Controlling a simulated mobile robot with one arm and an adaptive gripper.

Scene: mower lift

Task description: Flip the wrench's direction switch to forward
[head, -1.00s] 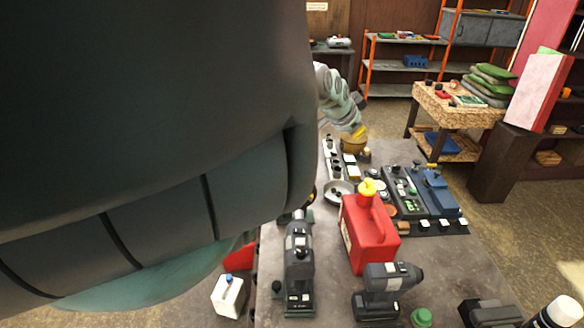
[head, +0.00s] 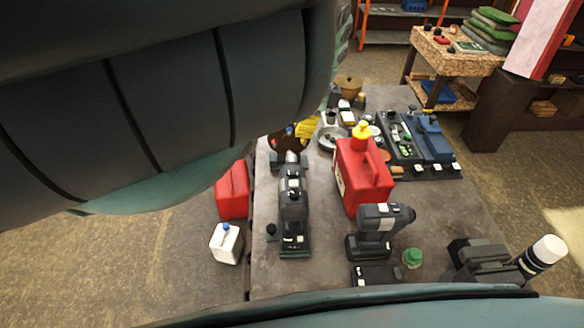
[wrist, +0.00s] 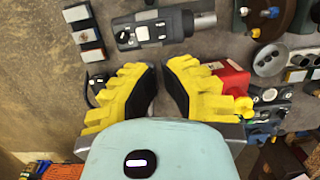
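The wrench, a dark tool with a silver nose (head: 293,200), rests on the left side of the workbench with its nose pointing away. In the wrist view the wrench (wrist: 150,30) lies at the top, nose to the right, with a small pale part on its body. I cannot tell which way its direction switch is set. My gripper (wrist: 158,68) has yellow fingers spread apart with nothing between them, just below the wrench in that view.
A red canister (head: 362,175) with a yellow cap stands right of the wrench. A cordless drill (head: 380,225) stands nearer. A blue machine (head: 430,138) and several small parts are at the back right. A white jug (head: 226,243) stands left of the bench.

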